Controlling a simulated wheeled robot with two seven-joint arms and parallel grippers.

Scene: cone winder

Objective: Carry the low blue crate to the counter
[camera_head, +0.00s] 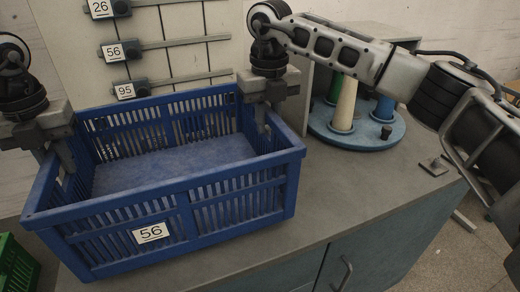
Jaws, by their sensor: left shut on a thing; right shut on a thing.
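The low blue crate (180,235) is in the left half of the head view, with a white label reading 56 on its front wall. It looks empty. My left gripper (62,160) is shut on its left wall. My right gripper (262,120) is shut on its right wall near the back. The grey counter (335,195) lies under and to the right of the crate. The crate appears over the counter's left part; I cannot tell whether its base touches the top.
A round blue stand (355,136) holding coloured cones is at the counter's back, partly behind my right arm. A board with pegs and labels (130,50) stands behind the crate. A green crate (17,265) is at the lower left. The counter's middle is clear.

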